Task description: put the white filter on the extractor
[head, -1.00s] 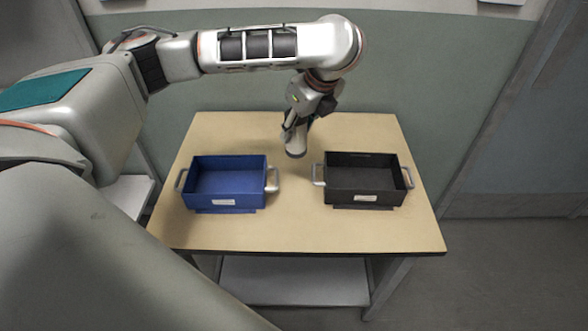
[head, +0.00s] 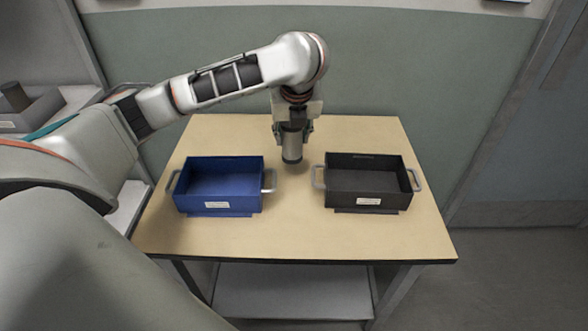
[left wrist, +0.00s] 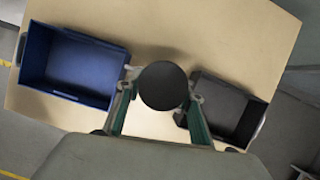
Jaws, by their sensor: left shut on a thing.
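My left gripper (head: 293,135) is shut on a grey cylinder (head: 292,153) with a dark round end (left wrist: 163,86). The cylinder hangs upright from the fingers, over the table between two bins. I cannot tell whether its lower end touches the table. The left wrist view shows the dark end between the two fingers. No object that is clearly a white filter or an extractor shows. My right gripper is in neither view.
A blue bin (head: 218,198) stands at left on the wooden table (head: 300,230), and a black bin (head: 366,198) at right. Both have side handles facing the gap. The table's front is clear. A grey bin (head: 40,112) with a dark cylinder (head: 15,96) stands far left.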

